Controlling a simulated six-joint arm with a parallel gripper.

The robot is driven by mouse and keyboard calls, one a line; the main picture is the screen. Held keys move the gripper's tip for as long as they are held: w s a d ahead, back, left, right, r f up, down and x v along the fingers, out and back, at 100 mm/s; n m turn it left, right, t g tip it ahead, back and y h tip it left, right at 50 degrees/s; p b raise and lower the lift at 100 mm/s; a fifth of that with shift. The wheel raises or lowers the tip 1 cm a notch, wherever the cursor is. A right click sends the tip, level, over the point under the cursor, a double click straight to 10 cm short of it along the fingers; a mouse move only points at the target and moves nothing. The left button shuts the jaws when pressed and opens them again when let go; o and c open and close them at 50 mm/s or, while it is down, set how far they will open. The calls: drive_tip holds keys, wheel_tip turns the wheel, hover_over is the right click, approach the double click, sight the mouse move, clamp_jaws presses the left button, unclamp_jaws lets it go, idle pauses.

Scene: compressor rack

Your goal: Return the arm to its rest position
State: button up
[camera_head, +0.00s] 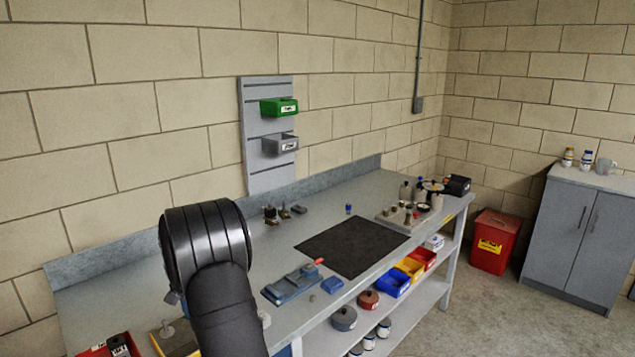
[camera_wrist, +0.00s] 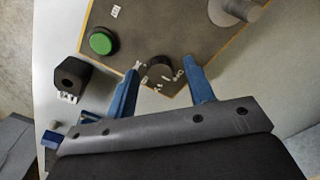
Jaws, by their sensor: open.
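My gripper (camera_wrist: 161,68) shows in the wrist view with its two blue fingers spread apart. Nothing is held between them. A black round knob (camera_wrist: 158,70) with small white labels around it shows between the fingertips, on a grey panel (camera_wrist: 185,35) with a yellow edge. I cannot tell how far the fingers are above the panel. In the head view my black arm stands over the near left part of the workbench (camera_head: 110,290), and my gripper is not visible there.
The panel carries a green button (camera_wrist: 101,41) and a grey cylinder (camera_wrist: 238,8). A black block (camera_wrist: 72,75) stands beside it. The bench holds a dark mat (camera_head: 352,246), a blue tool with a red handle end (camera_head: 292,284), and a tray of small parts (camera_head: 402,218). Bins hang on the wall panel (camera_head: 266,92).

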drive_tip(key=m, duration=0.4)
drive_tip(key=shift+m, duration=2.5)
drive_tip(key=n, duration=0.4)
drive_tip(key=shift+n, duration=3)
